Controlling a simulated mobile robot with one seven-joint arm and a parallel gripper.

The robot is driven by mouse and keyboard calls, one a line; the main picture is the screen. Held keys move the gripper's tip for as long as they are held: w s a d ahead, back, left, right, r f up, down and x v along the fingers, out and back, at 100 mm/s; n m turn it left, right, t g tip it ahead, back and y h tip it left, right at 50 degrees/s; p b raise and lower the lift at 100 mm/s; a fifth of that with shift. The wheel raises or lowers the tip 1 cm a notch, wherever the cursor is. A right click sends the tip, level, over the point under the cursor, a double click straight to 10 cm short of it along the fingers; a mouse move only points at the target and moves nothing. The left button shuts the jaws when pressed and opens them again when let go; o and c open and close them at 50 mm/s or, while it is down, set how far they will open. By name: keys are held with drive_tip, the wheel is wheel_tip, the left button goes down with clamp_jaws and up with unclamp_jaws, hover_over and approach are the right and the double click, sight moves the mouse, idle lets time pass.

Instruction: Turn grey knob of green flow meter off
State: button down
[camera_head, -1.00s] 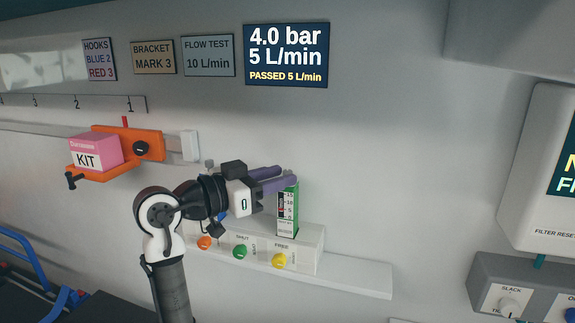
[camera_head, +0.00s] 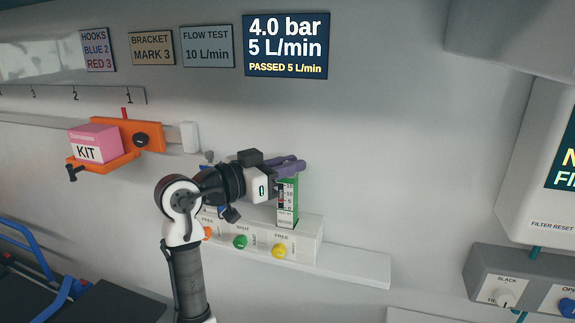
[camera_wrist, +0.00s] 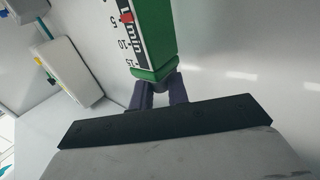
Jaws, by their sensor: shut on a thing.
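The green flow meter (camera_head: 288,208) stands upright on the white panel; its scale also shows in the wrist view (camera_wrist: 138,35), with a red marker near 5. My gripper (camera_head: 292,166) is at its top end. In the wrist view its two purple fingers (camera_wrist: 161,90) are shut around the grey knob (camera_wrist: 161,86) at the end of the meter. The knob is mostly hidden between the fingers, so I cannot tell its turned position. The display (camera_head: 286,45) reads 4.0 bar, 5 L/min, PASSED 5 L/min.
The panel (camera_head: 308,240) below the meter carries orange, green and yellow knobs. An orange bracket (camera_head: 128,152) with a pink kit box (camera_head: 95,143) is on the wall at left. A grey control box (camera_head: 500,262) is at lower right. The wall right of the meter is clear.

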drive_tip(key=shift+n+t+y, duration=0.3)
drive_tip(key=shift+s+n+t+y+b, duration=0.1)
drive_tip(key=shift+n+t+y+b, duration=0.5)
drive_tip(key=shift+n+t+y, duration=0.5)
drive_tip(key=n+t+y, duration=0.2)
drive_tip(key=y, duration=0.1)
drive_tip(key=shift+d+t, duration=0.1)
drive_tip(key=shift+t, duration=0.2)
drive_tip(key=n+t+y, duration=0.1)
drive_tip(key=n+y, duration=0.1)
drive_tip(key=y, duration=0.1)
drive_tip(key=n+t+y, duration=0.1)
drive_tip(key=n+y, duration=0.1)
drive_tip(key=y, duration=0.1)
drive_tip(key=shift+n+y+p, duration=0.4)
drive_tip(key=shift+n+y, duration=0.7)
drive_tip(key=shift+y, duration=0.4)
drive_tip(key=shift+n+y, duration=0.3)
drive_tip(key=shift+y, duration=0.2)
drive_tip(key=c, duration=1.4)
unclamp_jaws()
drive_tip(key=shift+c, duration=0.2)
